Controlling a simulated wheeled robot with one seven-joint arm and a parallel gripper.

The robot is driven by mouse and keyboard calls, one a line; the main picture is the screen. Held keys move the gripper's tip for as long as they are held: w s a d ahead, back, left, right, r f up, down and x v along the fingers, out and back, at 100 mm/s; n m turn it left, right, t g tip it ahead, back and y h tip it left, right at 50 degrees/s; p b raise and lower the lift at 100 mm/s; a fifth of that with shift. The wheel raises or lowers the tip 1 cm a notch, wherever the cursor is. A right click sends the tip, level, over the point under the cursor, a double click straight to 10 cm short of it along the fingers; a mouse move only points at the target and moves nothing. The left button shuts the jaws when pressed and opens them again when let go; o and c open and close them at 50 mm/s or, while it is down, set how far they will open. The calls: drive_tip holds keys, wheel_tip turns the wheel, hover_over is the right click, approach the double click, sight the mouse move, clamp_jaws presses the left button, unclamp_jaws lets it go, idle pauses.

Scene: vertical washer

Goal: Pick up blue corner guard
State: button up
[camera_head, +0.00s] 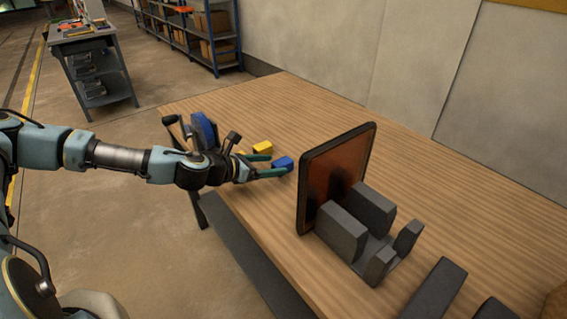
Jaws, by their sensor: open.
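The blue corner guard (283,163) is a small blue block lying on the wooden table, near its front-left part. A yellow block (262,148) lies just behind and to the left of it. My gripper (272,165) reaches in from the left with its two greenish fingers apart. The fingertips are close to the blue corner guard, and one finger runs along its near side. I cannot tell whether they touch it. Another bit of yellow shows behind the gripper, partly hidden.
A dark-framed panel (337,172) stands upright to the right, beside a grey slotted holder (356,229). Grey bars (433,291) lie at the near right. The wooden table (420,165) is clear toward the back wall.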

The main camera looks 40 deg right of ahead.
sight(276, 165)
drive_tip(key=x, duration=0.1)
drive_tip(key=p+x, duration=0.1)
drive_tip(key=x, duration=0.1)
drive_tip(key=shift+s+d+p, duration=0.3)
drive_tip(key=shift+d, duration=0.1)
drive_tip(key=shift+d+f, duration=0.15)
drive_tip(key=shift+d, duration=0.1)
clamp_jaws()
